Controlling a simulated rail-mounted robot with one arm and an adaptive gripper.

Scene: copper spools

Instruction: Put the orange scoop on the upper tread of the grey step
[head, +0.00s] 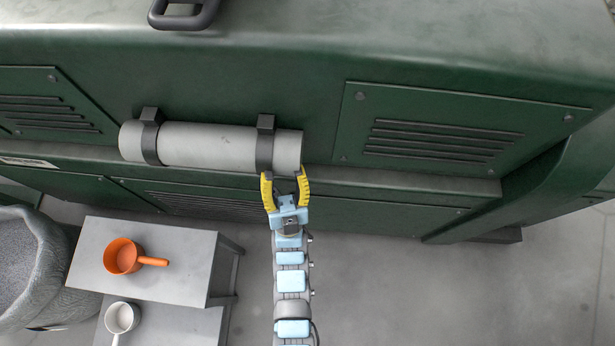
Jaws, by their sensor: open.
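The orange scoop (121,257) rests upright on the upper tread of the grey step (190,252) at lower left, its handle pointing right. The scoop stands apart from my gripper. My gripper (285,174) is up and to the right of the step, in front of the green machine. Its two yellow fingers are spread apart with nothing held between them. The fingertips appear close to the right end of a grey cylinder (215,147), but I cannot tell whether they touch it.
A white scoop (121,318) sits on the step's lower tread (180,326). The green machine (330,60) with vents fills the back. The floor (450,295) at right is clear.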

